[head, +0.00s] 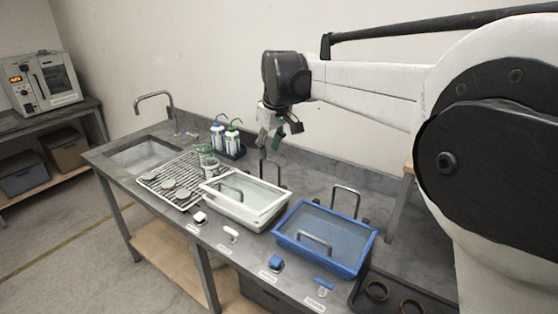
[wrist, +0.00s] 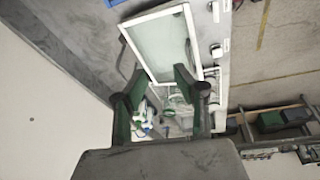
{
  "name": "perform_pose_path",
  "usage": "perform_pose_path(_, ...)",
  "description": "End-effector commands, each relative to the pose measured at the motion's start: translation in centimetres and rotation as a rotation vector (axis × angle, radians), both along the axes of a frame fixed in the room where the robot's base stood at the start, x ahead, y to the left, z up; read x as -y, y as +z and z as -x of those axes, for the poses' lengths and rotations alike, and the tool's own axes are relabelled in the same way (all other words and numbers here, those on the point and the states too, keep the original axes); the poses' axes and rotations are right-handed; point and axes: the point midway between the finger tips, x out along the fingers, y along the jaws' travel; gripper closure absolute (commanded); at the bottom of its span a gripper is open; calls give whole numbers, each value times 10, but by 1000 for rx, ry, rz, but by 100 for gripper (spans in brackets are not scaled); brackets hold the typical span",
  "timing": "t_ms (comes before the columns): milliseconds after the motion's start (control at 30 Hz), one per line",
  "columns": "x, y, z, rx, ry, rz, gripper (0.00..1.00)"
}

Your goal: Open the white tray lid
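The white tray (head: 236,211) stands on the grey bench, left of the blue one. Its lid (head: 255,193) looks like a pale translucent panel in a white frame, lying flat across the top. The panel also shows in the wrist view (wrist: 160,48).
A blue tray (head: 325,238) with bar handles stands right of the white one. White knobs (head: 199,217) and blue knobs (head: 275,263) line the front edge. A drying rack (head: 160,182), bottles (head: 232,136) and a sink (head: 142,155) are to the left.

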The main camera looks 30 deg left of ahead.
Motion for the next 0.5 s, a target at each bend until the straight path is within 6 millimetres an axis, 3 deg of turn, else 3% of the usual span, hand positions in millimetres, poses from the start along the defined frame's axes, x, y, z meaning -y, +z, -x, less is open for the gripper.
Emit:
perform_pose_path(33,-22,-8,3,-13,49,-31,72)
perform_pose_path(100,-47,-18,8,-28,112,-75,72)
perform_pose_path(200,-71,-28,15,-41,174,-120,72)
perform_pose_path(500,-92,-53,17,-47,209,-144,72)
